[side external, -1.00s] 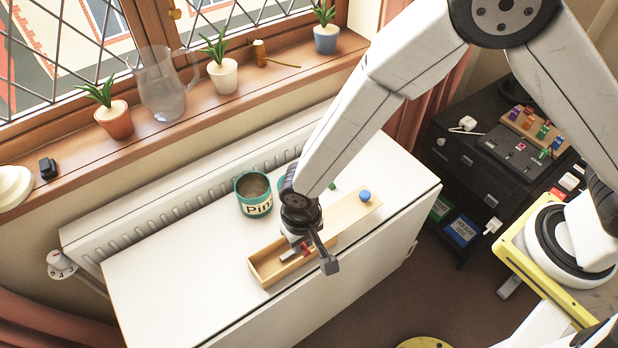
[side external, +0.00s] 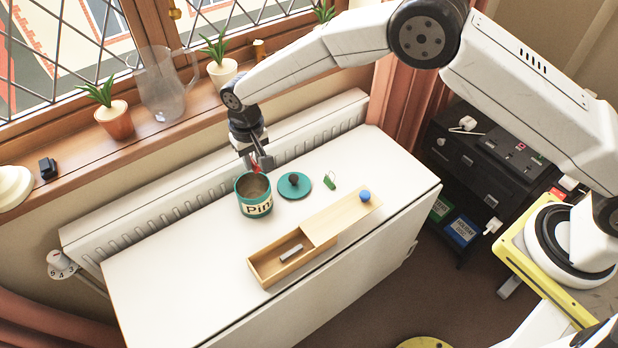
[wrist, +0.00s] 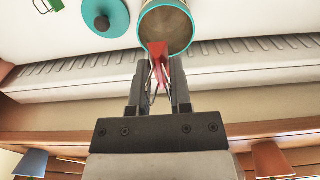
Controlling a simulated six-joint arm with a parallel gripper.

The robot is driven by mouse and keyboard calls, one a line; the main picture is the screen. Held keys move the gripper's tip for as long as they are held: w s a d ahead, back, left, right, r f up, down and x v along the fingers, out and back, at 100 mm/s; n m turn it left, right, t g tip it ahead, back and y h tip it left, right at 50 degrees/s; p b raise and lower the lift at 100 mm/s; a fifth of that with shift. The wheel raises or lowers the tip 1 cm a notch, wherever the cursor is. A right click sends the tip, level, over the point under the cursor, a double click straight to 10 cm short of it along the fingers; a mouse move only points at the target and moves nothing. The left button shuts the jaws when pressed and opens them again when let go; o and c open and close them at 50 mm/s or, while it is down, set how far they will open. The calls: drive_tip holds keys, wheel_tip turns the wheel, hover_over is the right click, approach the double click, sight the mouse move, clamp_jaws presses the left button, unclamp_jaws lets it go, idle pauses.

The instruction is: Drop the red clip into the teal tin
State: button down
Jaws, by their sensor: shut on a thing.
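My gripper (side external: 254,164) is shut on the red clip (wrist: 157,58) just above the teal tin (side external: 254,205). In the wrist view my gripper (wrist: 159,80) has the clip between its fingertips, and the clip's far end overlaps the rim of the tin (wrist: 166,12). I cannot tell whether the clip is below the rim. The tin stands upright and open on the white table, with part of a word on its side. Its teal lid (side external: 294,185) with a dark knob lies to its right; the lid also shows in the wrist view (wrist: 116,22).
A wooden box (side external: 266,275) with its lid slid partly off holds a grey bar (side external: 291,252). A green clip (side external: 330,180) lies on the table (side external: 170,285). A radiator (side external: 150,220) runs behind, below a windowsill with plants and a glass jug (side external: 163,88).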

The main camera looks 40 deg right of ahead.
drive_tip(key=shift+w+d+r, duration=0.25)
drive_tip(key=shift+w+d, duration=0.1)
drive_tip(key=shift+w, duration=0.3)
drive_tip(key=shift+w+d+r, duration=0.2)
drive_tip(key=shift+w+d, duration=0.1)
drive_tip(key=shift+w, duration=0.3)
drive_tip(key=shift+f, duration=0.2)
drive_tip(key=shift+f, duration=2.8)
drive_tip(key=shift+c, duration=2.3)
unclamp_jaws()
drive_tip(key=shift+r, duration=0.1)
wheel_tip(320, 180, up, 8)
drive_tip(key=shift+f, duration=0.2)
